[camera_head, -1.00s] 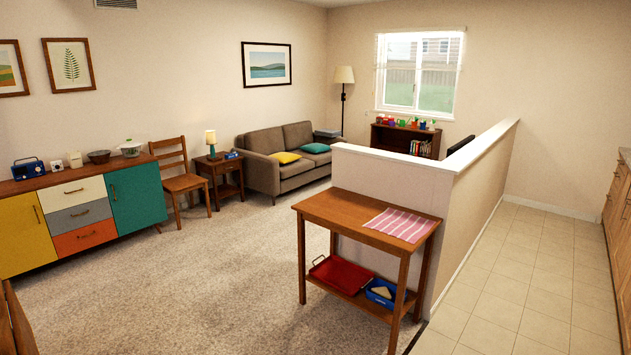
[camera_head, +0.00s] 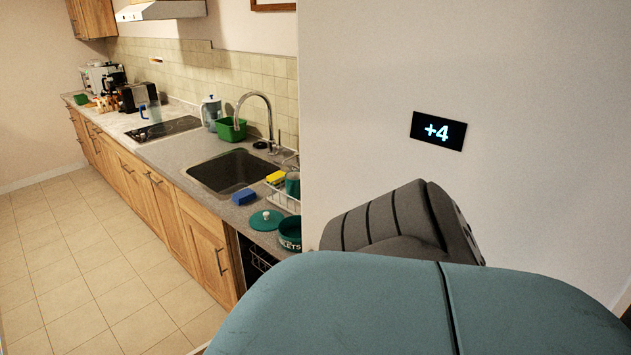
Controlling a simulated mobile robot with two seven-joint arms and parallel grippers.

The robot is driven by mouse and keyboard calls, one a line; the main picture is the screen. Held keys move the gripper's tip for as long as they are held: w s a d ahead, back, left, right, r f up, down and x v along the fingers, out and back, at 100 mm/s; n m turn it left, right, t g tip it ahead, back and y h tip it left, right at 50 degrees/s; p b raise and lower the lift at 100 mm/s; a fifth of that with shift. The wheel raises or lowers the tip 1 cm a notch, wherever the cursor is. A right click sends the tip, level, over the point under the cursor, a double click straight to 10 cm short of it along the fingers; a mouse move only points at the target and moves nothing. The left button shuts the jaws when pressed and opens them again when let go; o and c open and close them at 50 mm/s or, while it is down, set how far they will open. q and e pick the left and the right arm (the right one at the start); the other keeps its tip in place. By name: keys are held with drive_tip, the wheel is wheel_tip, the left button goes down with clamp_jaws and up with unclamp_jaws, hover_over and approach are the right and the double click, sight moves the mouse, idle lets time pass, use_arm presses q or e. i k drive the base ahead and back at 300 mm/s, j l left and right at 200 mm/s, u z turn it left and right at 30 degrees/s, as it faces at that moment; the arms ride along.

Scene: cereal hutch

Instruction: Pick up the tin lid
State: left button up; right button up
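The tin lid (camera_head: 266,220) is a round teal disc with a pale knob. It lies flat, knob up, on the grey counter near the front edge, in front of the sink. Neither of my grippers is in view.
Around the sink (camera_head: 232,172) are a blue sponge (camera_head: 244,197), a dish rack (camera_head: 284,198) and a green tub (camera_head: 231,129). An opening below the counter (camera_head: 258,257) shows a dark rack. The tiled floor (camera_head: 100,270) at left is clear.

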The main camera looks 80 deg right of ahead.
sight(267, 220)
drive_tip(key=z, duration=0.45)
drive_tip(key=j+z, duration=0.15)
drive_tip(key=z, duration=0.25)
drive_tip(key=j+z, duration=0.1)
drive_tip(key=z, duration=0.35)
drive_tip(key=j+z, duration=0.1)
drive_tip(key=z, duration=0.3)
drive_tip(key=j+z, duration=0.1)
drive_tip(key=z, duration=0.8)
drive_tip(key=i+j, duration=0.05)
drive_tip(key=j, duration=0.05)
